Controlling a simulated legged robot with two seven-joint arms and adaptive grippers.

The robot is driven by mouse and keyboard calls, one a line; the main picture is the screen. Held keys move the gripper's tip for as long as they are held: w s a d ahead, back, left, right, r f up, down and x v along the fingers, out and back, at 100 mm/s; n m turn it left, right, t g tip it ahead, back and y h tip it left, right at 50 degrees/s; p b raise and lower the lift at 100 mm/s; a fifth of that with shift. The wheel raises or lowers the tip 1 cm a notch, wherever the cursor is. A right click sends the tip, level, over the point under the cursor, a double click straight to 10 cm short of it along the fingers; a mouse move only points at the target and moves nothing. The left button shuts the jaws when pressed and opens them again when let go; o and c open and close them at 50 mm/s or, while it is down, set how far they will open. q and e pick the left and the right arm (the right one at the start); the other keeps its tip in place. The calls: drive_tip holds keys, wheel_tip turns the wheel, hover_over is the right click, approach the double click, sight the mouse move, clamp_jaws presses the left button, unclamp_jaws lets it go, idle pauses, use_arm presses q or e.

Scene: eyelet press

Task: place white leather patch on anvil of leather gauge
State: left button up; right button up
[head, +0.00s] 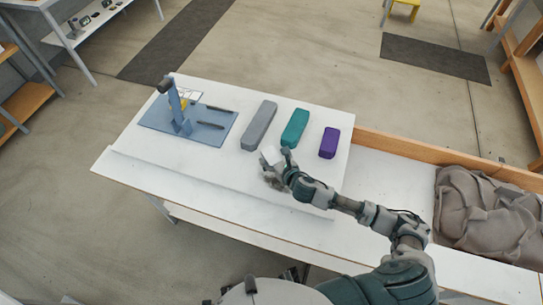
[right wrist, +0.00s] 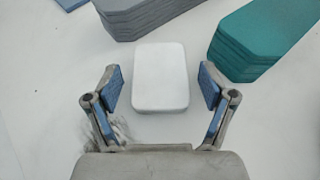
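The white leather patch (right wrist: 160,77) is a small rounded block lying on the white table in the right wrist view. It also shows in the head view (head: 270,155), partly beside my right gripper. My right gripper (head: 277,168) is open, its two blue-padded fingers (right wrist: 160,90) standing on either side of the patch's near part, with gaps on both sides. The leather gauge (head: 187,122) is a blue device with a flat base and an upright post, at the left of the table in the head view. My left gripper is not in view.
A grey block (head: 259,126), a teal block (head: 295,127) and a purple block (head: 329,143) stand in a row on the table (head: 225,178). Dark slim pieces (head: 211,125) lie on the gauge's base. A brown cloth heap (head: 485,213) lies at the right.

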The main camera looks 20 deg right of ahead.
drive_tip(key=c, duration=0.8)
